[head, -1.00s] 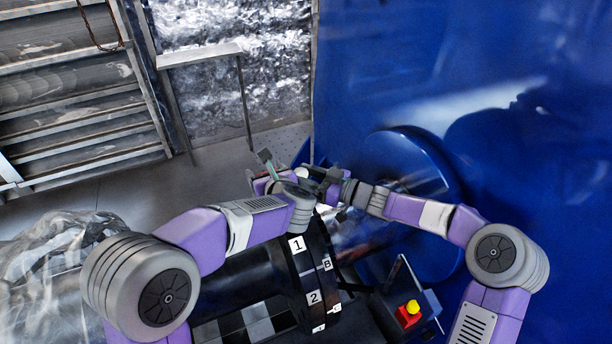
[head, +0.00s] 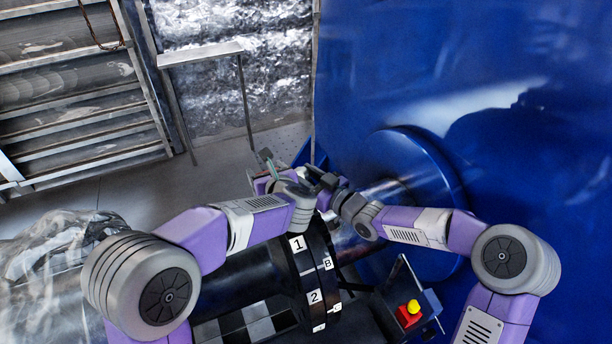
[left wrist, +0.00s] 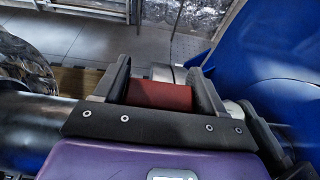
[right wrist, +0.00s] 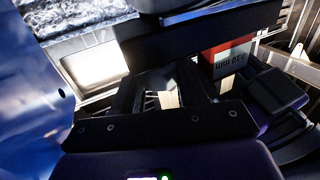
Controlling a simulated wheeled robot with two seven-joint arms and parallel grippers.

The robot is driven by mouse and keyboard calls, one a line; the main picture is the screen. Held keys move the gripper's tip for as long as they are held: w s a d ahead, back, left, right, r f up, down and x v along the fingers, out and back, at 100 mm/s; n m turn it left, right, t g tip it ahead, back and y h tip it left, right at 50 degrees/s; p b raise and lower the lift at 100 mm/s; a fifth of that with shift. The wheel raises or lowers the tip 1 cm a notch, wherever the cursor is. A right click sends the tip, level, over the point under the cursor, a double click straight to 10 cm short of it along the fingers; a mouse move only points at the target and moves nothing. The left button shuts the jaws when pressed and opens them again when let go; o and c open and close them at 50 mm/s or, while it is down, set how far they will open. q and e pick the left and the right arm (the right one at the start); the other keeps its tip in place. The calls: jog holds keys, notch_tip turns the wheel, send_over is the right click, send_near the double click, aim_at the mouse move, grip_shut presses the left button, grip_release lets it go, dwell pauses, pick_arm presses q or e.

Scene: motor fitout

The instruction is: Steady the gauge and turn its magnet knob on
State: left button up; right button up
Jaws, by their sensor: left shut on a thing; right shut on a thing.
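The gauge's red block (left wrist: 160,95) sits between the fingers of my left gripper (left wrist: 163,80), which is shut on it. In the right wrist view the red block (right wrist: 228,58) shows dark upside-down lettering on a white face. In the head view my left gripper (head: 272,180) is beyond the black flanged ring, and the gauge is mostly hidden by the hands. My right gripper (right wrist: 160,90) is close beside the block, shut on what appears to be the magnet knob, mostly hidden. It also shows in the head view (head: 325,182).
The black ring (head: 312,275) bears white number tags. A blue wall with a round disc (head: 425,165) stands at right. A box with a red and yellow button (head: 410,312) is at lower right. Clear plastic wrap (head: 45,245) lies at left; grey floor is open behind it.

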dwell(0.3)
jog(key=o, duration=1.1)
jog(key=shift+c, duration=0.2)
jog(key=v, duration=1.2)
jog(key=shift+s+a, duration=0.1)
pick_arm(q)
jog(key=o, duration=1.2)
jog(key=shift+o, duration=0.2)
jog(key=shift+s, duration=0.1)
